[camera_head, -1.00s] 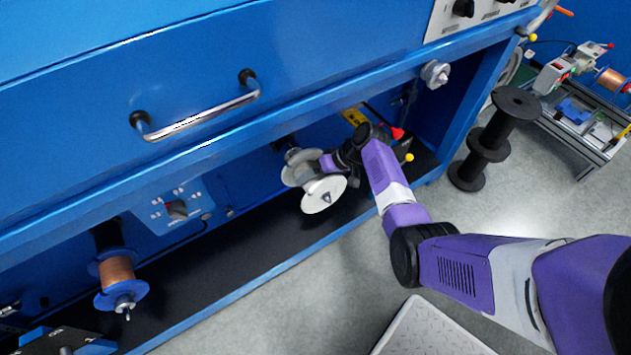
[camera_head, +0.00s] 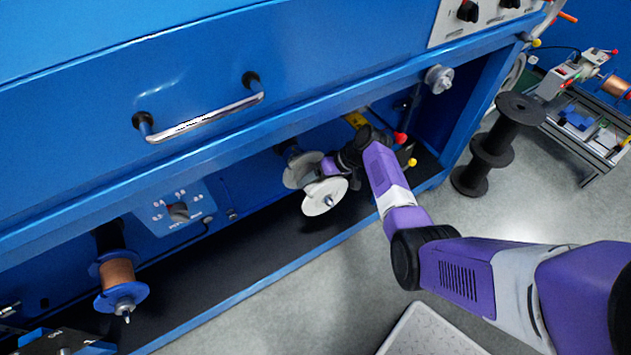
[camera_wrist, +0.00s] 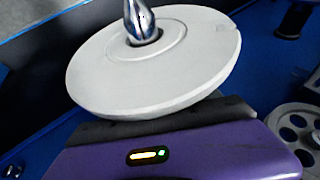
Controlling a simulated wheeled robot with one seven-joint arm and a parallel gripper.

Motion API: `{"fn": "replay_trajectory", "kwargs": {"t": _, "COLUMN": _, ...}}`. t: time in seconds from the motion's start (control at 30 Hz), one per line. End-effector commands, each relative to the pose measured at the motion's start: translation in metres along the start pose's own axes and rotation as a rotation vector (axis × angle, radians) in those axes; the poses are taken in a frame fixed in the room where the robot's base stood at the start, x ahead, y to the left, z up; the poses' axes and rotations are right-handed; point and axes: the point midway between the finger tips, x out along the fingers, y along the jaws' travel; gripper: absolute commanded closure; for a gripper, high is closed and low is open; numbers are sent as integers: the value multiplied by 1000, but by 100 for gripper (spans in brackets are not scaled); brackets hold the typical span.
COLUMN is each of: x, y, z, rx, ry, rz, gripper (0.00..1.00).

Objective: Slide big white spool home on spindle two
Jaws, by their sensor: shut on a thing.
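The big white spool (camera_head: 325,197) is at the middle of the machine's open bay in the head view, with its pale front flange facing out. A metal spindle tip shows through its center hole in the wrist view, where the white spool (camera_wrist: 155,62) fills the upper middle. A greyer rear flange (camera_head: 298,172) shows behind the front one. My gripper (camera_head: 332,168) reaches in from the right and is shut on the spool between the flanges. The fingertips are mostly hidden by the spool. How far the spool sits along the spindle cannot be told.
A copper-wound blue spool (camera_head: 117,273) hangs on another spindle at the left. A drawer handle (camera_head: 200,119) juts out above. Black stacked spools (camera_head: 493,147) stand on the floor at the right. A grey wheel with holes (camera_wrist: 299,128) is at the right in the wrist view.

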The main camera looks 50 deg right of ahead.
Motion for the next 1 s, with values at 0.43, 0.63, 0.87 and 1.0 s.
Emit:
{"fn": "replay_trajectory", "kwargs": {"t": 0.43, "x": 6, "y": 0, "z": -14, "rx": -1, "ry": 2, "rz": -1, "gripper": 89}}
{"fn": "replay_trajectory", "kwargs": {"t": 0.63, "x": 8, "y": 0, "z": -19, "rx": 0, "ry": 2, "rz": -1, "gripper": 89}}
{"fn": "replay_trajectory", "kwargs": {"t": 0.87, "x": 11, "y": 0, "z": -26, "rx": -1, "ry": 2, "rz": -1, "gripper": 89}}
{"fn": "replay_trajectory", "kwargs": {"t": 1.0, "x": 10, "y": 0, "z": -27, "rx": -1, "ry": 1, "rz": 0, "gripper": 89}}
